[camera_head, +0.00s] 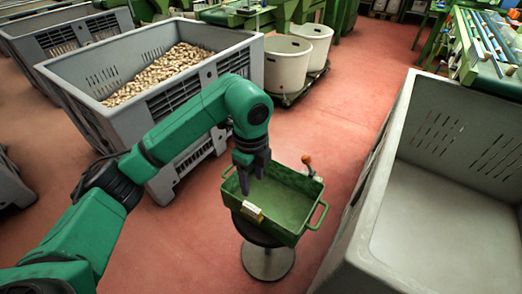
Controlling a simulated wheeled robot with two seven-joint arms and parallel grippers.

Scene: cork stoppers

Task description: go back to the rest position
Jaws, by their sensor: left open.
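My left arm comes in from the left, and my left gripper (250,182) points down over the near-left part of a green tray (285,226). Its dark fingers are open. A small pale block (252,211) shows at the tray's near-left wall, just below the fingers; whether they touch it I cannot tell. The tray has handles at its ends and stands on a round stool with a metal base (268,264). The visible tray floor looks bare. My right gripper is not in view.
A grey crate (95,115) full of cork stoppers (165,70) stands behind my left arm. A large empty grey crate (440,215) fills the right side. Two white bins (288,68) stand at the back. Red floor (345,125) is clear between them.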

